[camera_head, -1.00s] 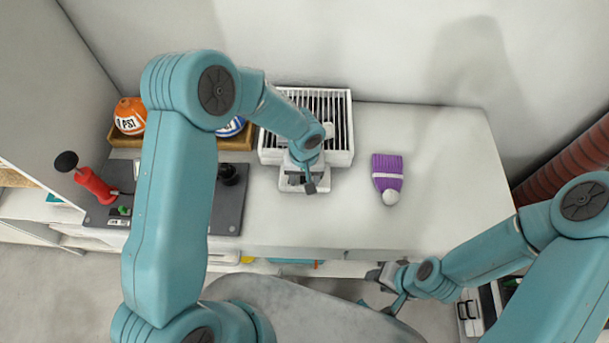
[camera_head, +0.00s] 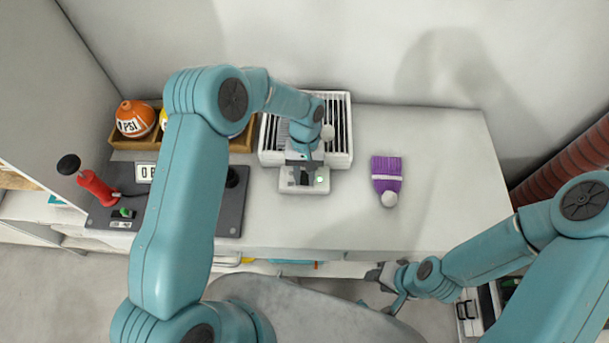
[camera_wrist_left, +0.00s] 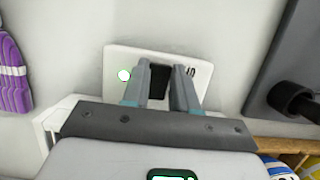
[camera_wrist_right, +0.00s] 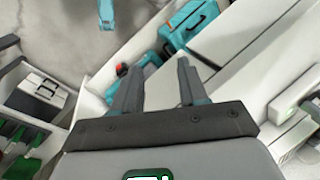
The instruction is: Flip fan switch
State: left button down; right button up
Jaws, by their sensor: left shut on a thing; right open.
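The white fan (camera_head: 342,148) with a slatted grille stands at the back of the counter. My left gripper (camera_head: 304,178) is shut on this switch; my wrist partly covers the fan. My right gripper (camera_head: 392,292) is open and empty in front of the counter's front edge; it also shows in the right wrist view (camera_wrist_right: 153,78).
A purple knit hat (camera_head: 387,179) lies right of the fan. To the left are a dark panel (camera_head: 228,212) with a red-handled lever (camera_head: 97,187) and a wooden tray (camera_head: 125,142) holding balls, including an orange one (camera_head: 135,118). The counter's right part is clear.

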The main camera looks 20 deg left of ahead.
pick_arm(q)
jog(key=shift+r, duration=0.1)
jog(key=c, duration=0.9)
grip_release()
jog(key=shift+w, duration=0.1)
jog(key=shift+w+r, duration=0.15)
jog(key=shift+r, duration=0.25)
jog(key=b+v, duration=0.2)
jog(key=v, duration=1.3)
jog(key=shift+r, duration=0.2)
